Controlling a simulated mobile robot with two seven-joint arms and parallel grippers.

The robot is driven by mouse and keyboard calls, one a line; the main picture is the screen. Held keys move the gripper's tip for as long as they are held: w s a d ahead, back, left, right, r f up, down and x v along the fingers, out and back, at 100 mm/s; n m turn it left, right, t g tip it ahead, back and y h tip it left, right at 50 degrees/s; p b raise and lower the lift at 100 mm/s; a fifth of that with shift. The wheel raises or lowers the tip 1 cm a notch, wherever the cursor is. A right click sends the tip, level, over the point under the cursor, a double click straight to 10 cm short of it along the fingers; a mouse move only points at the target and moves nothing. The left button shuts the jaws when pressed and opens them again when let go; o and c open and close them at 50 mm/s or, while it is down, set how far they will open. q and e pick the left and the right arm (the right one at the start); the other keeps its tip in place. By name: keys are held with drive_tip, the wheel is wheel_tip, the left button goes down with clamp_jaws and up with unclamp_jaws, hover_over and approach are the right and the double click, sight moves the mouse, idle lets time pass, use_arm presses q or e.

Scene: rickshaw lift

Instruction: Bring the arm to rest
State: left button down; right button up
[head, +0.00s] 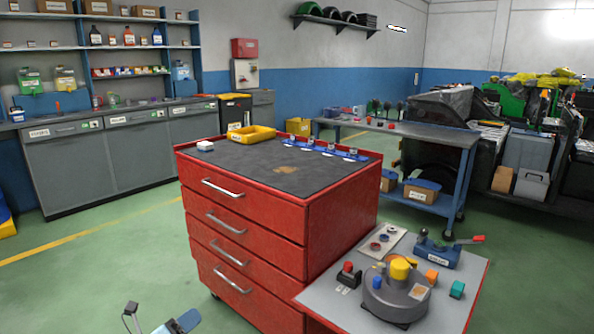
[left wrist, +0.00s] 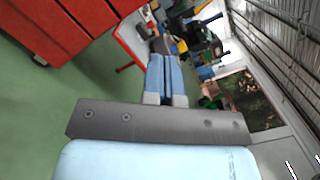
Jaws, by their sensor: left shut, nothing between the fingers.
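My left gripper (head: 187,319) shows at the bottom edge of the head view, low in front of the red tool cabinet (head: 245,215). In the left wrist view its two light blue fingers (left wrist: 167,72) lie side by side, shut with nothing between them. The gripper is apart from the cabinet and touches nothing that I can see. Most of the left arm is outside the head view. My right gripper is in neither view.
A small grey side table (head: 455,300) with a round grey fixture (head: 395,298) and a blue vise (head: 437,252) adjoins the cabinet at right. A yellow tray (head: 251,134) sits on the cabinet. Green floor (head: 110,270) is clear at left.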

use_arm(q)
drive_tip(key=s+d+f+n+g+y, duration=0.1)
drive_tip(key=s+d+n+g, duration=0.1)
drive_tip(key=s+n, duration=1.15)
drive_tip(key=s+d+f+n+g+y, duration=0.1)
drive_tip(key=s+d+n+y, duration=0.1)
drive_tip(key=s+n, duration=1.15)
drive_tip(key=d+r+n+t, duration=0.3)
drive_tip(key=d+r, duration=0.1)
drive_tip(key=d, duration=0.2)
drive_tip(key=s+a+r+g+y+p, duration=0.1)
drive_tip(key=r+p, duration=0.4)
drive_tip(key=p, duration=1.1)
drive_tip(key=s+a+r+g+y+p, duration=0.2)
drive_tip(key=r+p, duration=0.4)
drive_tip(key=p, duration=1.1)
drive_tip(key=a+g+y, duration=0.1)
drive_tip(key=a, duration=0.1)
drive_tip(key=shift+a+p, duration=0.3)
drive_tip(key=shift+a, duration=0.1)
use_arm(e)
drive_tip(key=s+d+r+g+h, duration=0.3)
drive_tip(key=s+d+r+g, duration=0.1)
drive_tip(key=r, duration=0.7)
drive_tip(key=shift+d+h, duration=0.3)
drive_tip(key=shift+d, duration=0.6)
use_arm(q)
drive_tip(key=shift+s+r, duration=0.1)
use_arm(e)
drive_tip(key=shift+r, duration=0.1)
